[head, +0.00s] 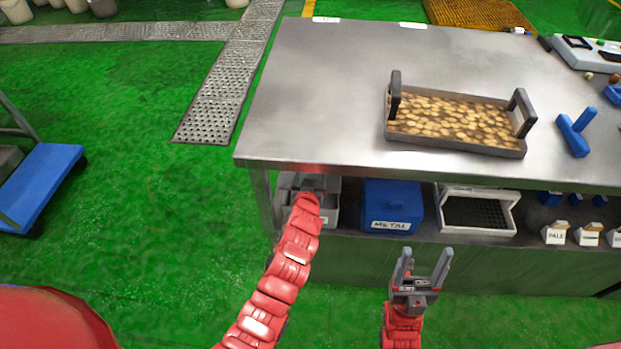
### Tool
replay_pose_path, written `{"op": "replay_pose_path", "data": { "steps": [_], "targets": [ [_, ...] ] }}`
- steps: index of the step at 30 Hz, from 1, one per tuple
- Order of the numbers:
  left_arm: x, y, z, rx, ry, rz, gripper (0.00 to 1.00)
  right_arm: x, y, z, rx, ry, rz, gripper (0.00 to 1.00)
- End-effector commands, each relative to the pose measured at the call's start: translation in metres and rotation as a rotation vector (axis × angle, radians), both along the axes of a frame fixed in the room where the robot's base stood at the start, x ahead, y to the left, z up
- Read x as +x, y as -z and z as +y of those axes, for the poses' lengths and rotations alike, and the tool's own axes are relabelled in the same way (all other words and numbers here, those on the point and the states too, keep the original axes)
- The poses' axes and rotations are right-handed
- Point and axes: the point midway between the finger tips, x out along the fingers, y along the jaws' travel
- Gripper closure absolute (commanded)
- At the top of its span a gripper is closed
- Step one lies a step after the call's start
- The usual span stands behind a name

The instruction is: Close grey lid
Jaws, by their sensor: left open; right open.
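A grey bin (327,205) stands on the shelf under the steel table, at its left end. Its upper part is in shadow and partly covered by my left arm, so I cannot tell how its lid sits. My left gripper (311,184) reaches to the front of the grey bin, just below the table edge. It is open, with its fingers small and dark against the bin; I cannot tell whether it touches. My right gripper (426,262) is open and empty, with fingers pointing up, in front of the shelf and apart from the bins.
The steel table (310,90) overhangs the shelf. On it are a tray (455,146) of round brown pieces and a blue tool (574,132). A blue bin (391,200) marked METAL and a white crate (480,193) stand right of the grey bin.

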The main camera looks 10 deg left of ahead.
Motion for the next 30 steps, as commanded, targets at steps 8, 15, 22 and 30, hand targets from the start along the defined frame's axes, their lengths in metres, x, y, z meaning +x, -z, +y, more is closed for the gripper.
{"op": "replay_pose_path", "data": {
  "steps": [8,15,22,30],
  "targets": [
    [-0.0003,0.0003,0.0001,0.001,0.0,0.001,0.54,0.0,0.0,0.0,0.0,0.0,0.0,0.34],
    [-0.0003,0.0002,0.0001,0.001,0.0,0.001,0.97,0.0,-0.0001,0.0,0.0,0.0,0.0,0.34],
    [-0.0004,0.0004,0.0001,0.001,0.0,0.001,1.0,0.0,0.0,0.0,0.0,0.0,0.0,0.34],
    [-0.0005,0.0004,0.0001,0.001,0.0,0.001,1.0,0.0,0.0,0.0,0.0,0.0,0.0,0.34]
  ]
}}
